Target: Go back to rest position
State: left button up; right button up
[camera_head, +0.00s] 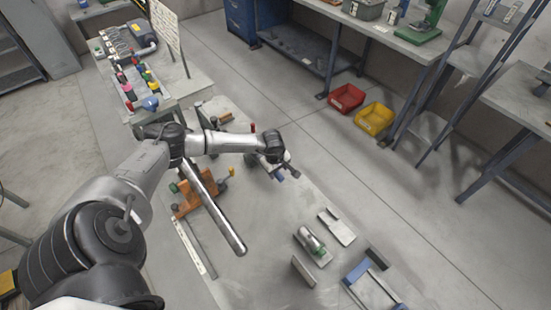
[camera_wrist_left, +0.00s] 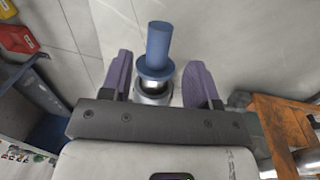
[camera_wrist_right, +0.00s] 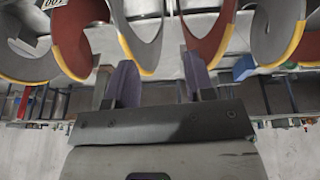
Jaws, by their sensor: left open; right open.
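My left gripper (camera_head: 285,172) is over the table in the middle of the head view, small and partly hidden by its wrist. In the left wrist view my left gripper (camera_wrist_left: 160,65) is open. A blue upright cylinder with a flange (camera_wrist_left: 157,50) on a bright metal base shows between its fingers; I cannot tell whether they touch it. My right gripper (camera_wrist_right: 160,72) is open in the right wrist view, with nothing seen held between its fingers. It is outside the head view.
Curved red and grey bands with yellow edges (camera_wrist_right: 210,40) fill the top of the right wrist view, close to those fingers. An orange fixture (camera_head: 187,203) stands by my left arm. A clamp-like part (camera_head: 312,243) lies on the table. Red (camera_head: 346,98) and yellow (camera_head: 374,119) bins are on the floor.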

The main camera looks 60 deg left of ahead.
pick_arm(q)
notch_tip(320, 180, up, 9)
jog(key=s, duration=0.1)
dwell(0.3)
jog(key=shift+d, duration=0.1)
